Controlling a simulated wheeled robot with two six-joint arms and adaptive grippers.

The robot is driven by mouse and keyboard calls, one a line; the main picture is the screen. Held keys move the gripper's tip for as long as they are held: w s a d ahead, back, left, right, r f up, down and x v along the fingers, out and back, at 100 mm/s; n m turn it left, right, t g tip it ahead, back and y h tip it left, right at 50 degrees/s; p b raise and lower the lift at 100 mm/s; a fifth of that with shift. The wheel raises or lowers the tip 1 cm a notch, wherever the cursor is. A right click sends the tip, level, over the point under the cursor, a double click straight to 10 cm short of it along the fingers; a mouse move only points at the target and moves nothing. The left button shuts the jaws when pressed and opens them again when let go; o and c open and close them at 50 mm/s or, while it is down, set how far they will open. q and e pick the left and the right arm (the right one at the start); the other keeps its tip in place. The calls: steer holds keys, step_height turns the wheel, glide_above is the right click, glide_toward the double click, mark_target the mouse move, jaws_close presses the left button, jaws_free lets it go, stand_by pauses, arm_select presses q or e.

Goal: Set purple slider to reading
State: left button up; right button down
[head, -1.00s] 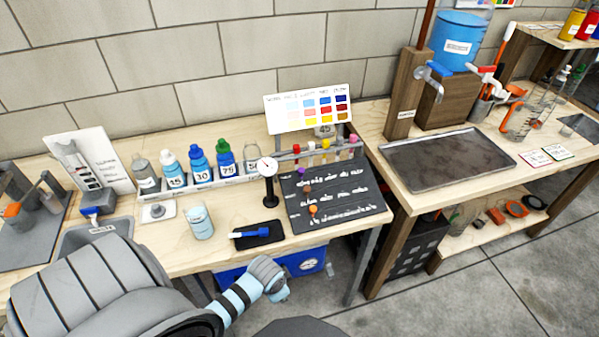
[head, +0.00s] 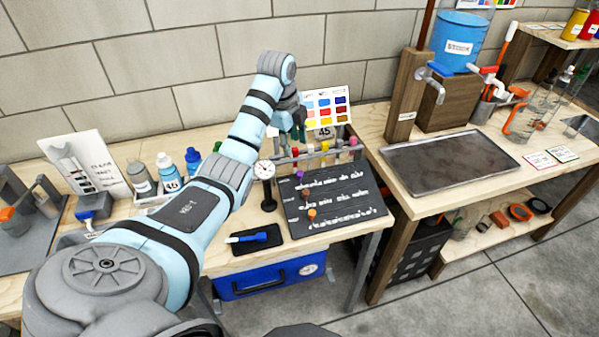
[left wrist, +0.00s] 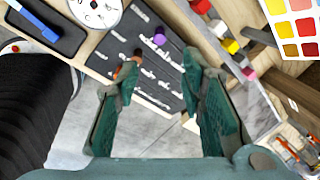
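The dark slate board (head: 345,205) with white writing lies on the front right of the left table. The purple slider (head: 299,174) sits at the board's upper left; it also shows in the left wrist view (left wrist: 159,40). Two orange-brown knobs sit lower on the board, the lowest being an orange knob (head: 312,213). My left gripper (head: 294,130) hangs above the rack behind the board; in the left wrist view its two green fingers (left wrist: 150,75) are spread apart with nothing between them. The purple slider lies beyond the fingertips, apart from them. My right gripper is not in view.
A round dial gauge (head: 264,170) stands left of the board. A rack of colored-capped tubes (head: 325,150) and a color chart (head: 328,108) stand behind it. A black tray with a blue marker (head: 257,238) lies to the left. A grey metal tray (head: 447,160) is on the right table.

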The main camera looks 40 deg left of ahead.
mark_target(299, 173)
arm_select(q)
steer(key=b+x, duration=0.3)
steer(key=x, duration=1.1)
steer(key=shift+s, duration=0.1)
jaws_close()
